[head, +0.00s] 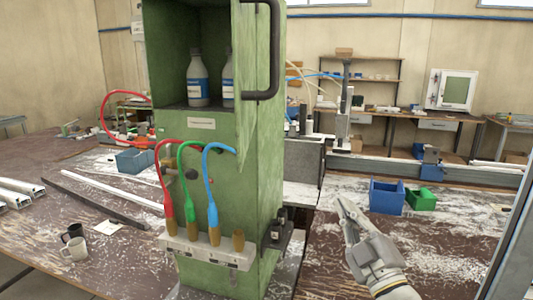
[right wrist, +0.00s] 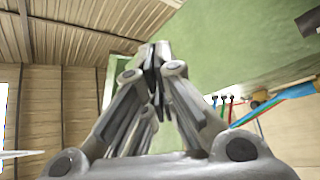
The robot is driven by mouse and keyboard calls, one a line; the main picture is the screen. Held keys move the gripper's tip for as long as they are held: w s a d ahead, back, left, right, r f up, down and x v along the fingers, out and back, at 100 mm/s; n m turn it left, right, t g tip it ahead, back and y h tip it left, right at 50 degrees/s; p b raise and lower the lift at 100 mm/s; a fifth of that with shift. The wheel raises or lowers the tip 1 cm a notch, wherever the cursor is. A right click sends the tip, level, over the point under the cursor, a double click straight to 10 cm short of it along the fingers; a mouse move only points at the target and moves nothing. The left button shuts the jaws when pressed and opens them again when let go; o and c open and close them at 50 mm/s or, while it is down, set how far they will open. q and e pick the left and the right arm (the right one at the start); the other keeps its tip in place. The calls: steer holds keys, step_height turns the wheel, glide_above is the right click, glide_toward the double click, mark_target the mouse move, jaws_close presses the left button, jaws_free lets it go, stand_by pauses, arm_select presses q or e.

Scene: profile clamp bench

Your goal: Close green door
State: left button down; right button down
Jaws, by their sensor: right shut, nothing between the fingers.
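The green cabinet (head: 220,190) stands on the bench, its upper compartment open to view. Its green door (head: 247,60) stands open at the right side of the opening, seen nearly edge-on. A dark bar handle (head: 275,50) is on the door's right-hand face. My right gripper (head: 343,205) is shut and empty, right of and below the door, apart from the handle. In the right wrist view the shut fingertips (right wrist: 155,52) point up before a green surface (right wrist: 235,50); I cannot tell whether they touch it. My left gripper is not in view.
Labelled bottles (head: 198,80) stand inside the compartment. Red, green and blue hoses (head: 211,185) loop across the cabinet front. Blue (head: 386,196) and green (head: 421,199) bins sit on the right bench. Mugs (head: 74,248) stand at left.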

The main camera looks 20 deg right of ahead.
steer(key=s+a+r+n+g+y, duration=0.2)
steer(key=s+a+r+n+y, duration=0.15)
steer(key=r+n+y, duration=0.7)
steer(key=s+a+r+n+g+y, duration=0.2)
steer(key=s+r+n+g+y, duration=0.15)
steer(key=r+n+y, duration=0.7)
steer(key=n+g+h, duration=0.3)
steer(key=n+g, duration=0.8)
steer(key=n, duration=0.8)
glide_toward(243, 154)
steer(key=p+x, duration=0.4)
steer(key=p, duration=0.1)
steer(key=p+x, duration=0.2)
steer(key=p, duration=0.1)
steer(key=shift+s+r, duration=0.2)
steer(key=shift+r, duration=0.1)
steer(key=shift+w+a+f, duration=0.2)
steer(key=shift+w+a, duration=0.05)
steer(key=shift+a, duration=0.45)
